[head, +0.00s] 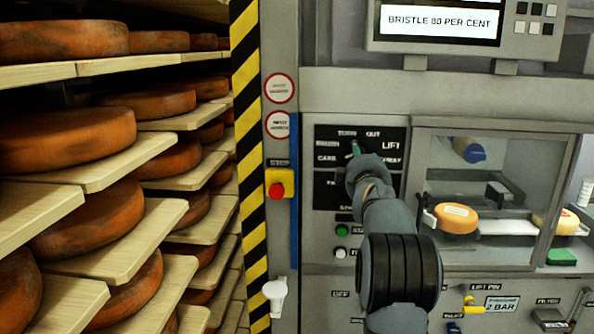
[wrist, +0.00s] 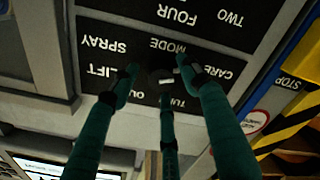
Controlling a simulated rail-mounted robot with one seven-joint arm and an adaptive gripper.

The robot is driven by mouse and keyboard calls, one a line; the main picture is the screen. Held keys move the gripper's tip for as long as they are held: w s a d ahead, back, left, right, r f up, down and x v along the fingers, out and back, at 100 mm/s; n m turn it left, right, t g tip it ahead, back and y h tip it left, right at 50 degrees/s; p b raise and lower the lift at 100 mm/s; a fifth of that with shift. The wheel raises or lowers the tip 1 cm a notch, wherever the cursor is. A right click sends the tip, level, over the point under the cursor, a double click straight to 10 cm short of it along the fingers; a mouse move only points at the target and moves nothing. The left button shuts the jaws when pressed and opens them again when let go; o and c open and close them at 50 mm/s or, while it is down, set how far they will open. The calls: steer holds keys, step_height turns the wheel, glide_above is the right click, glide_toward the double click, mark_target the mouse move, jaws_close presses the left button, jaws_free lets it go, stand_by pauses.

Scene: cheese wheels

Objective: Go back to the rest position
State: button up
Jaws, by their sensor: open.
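My gripper (head: 358,152) is at the black selector panel (head: 330,138) on the grey machine front, with my arm reaching up to it from below. The wrist view shows the panel upside down, with words such as MODE, CARE, SPRAY and LIFT. There the green fingers of my gripper (wrist: 157,74) are spread apart around a dark round knob (wrist: 158,84) with a pale mark. I cannot tell whether any finger touches the knob. In the head view the knob is hidden behind my gripper.
Shelves of orange cheese wheels (head: 65,137) fill the left. A striped post (head: 245,120) and a red stop button (head: 276,190) stand left of the panel. A glazed chamber (head: 490,190) with a cheese wheel (head: 455,218) is at right. A white handle (head: 274,292) sticks out below.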

steer(key=s+a+f+m+g+p, duration=0.1)
steer(key=s+m+p, duration=0.3)
steer(key=s+m, duration=0.5)
steer(key=shift+s+a+f+p, duration=0.15)
steer(key=shift+s+f+p, duration=0.25)
steer(key=shift+s+f, duration=0.4)
steer(key=shift+w+f, duration=0.1)
steer(key=shift+w, duration=0.05)
